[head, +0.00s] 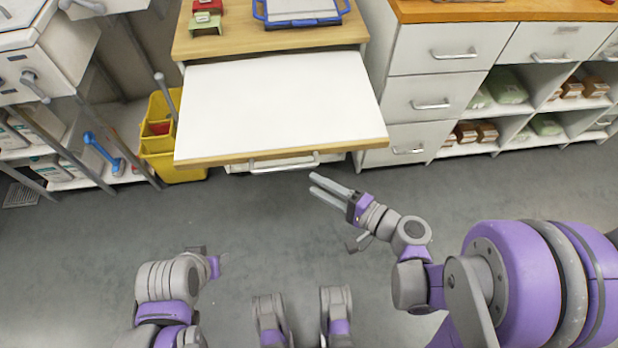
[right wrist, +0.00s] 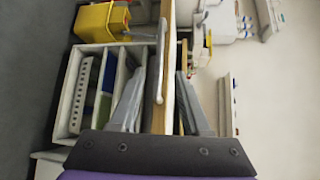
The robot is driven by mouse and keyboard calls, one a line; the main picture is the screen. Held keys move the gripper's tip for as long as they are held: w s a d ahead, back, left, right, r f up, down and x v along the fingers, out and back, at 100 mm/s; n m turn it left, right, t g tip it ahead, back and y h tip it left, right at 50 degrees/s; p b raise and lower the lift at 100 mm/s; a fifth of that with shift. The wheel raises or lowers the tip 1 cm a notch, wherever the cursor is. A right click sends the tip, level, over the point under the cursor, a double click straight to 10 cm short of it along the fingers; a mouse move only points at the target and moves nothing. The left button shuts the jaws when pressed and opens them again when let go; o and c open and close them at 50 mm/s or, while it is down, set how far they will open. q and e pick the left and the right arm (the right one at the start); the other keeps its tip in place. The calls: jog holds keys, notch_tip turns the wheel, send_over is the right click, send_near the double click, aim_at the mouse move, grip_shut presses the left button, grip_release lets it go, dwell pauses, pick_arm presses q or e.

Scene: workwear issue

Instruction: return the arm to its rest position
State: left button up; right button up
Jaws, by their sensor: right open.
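My right gripper (head: 314,184) is open and empty in the head view. It is held over the grey floor, just in front of a drawer handle (head: 285,163) under the white worktop, with a visible gap. In the right wrist view its two fingers (right wrist: 160,98) are spread, with a wooden edge (right wrist: 169,30) and a bar handle (right wrist: 160,60) beyond them. My left arm is folded at the lower left of the head view. Its gripper end (head: 217,264) shows only partly, and its fingers cannot be made out.
The white worktop (head: 275,105) juts out ahead. A yellow bucket (head: 165,140) stands left of it, beside a wheeled cart (head: 62,100). Drawers and shelves (head: 420,100) line the right. An open compartmented drawer (right wrist: 70,95) shows in the right wrist view. The floor (head: 250,225) between is clear.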

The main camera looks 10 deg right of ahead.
dwell(0.6)
jog(key=s+f+n+g+h, duration=0.4)
jog(key=s+n+g, duration=0.1)
jog(key=s+d+r+n+g+h, duration=0.1)
jog(key=s+d+n+g+h, duration=0.1)
jog(key=s+d+n+h, duration=0.5)
pick_arm(q)
notch_tip(320, 180, up, 21)
jog(key=w+p, duration=0.1)
jog(key=p, duration=1.7)
jog(key=shift+w+t+p, duration=0.3)
jog(key=shift+w+t, duration=0.1)
pick_arm(e)
jog(key=w+d+r+m+t, duration=0.1)
jog(key=d+r, duration=0.2)
jog(key=r, duration=1.8)
jog(key=shift+r+h, duration=0.2)
jog(key=shift+h, duration=0.2)
pick_arm(q)
jog(key=shift+s, duration=0.15)
pick_arm(e)
jog(key=shift+s, duration=0.1)
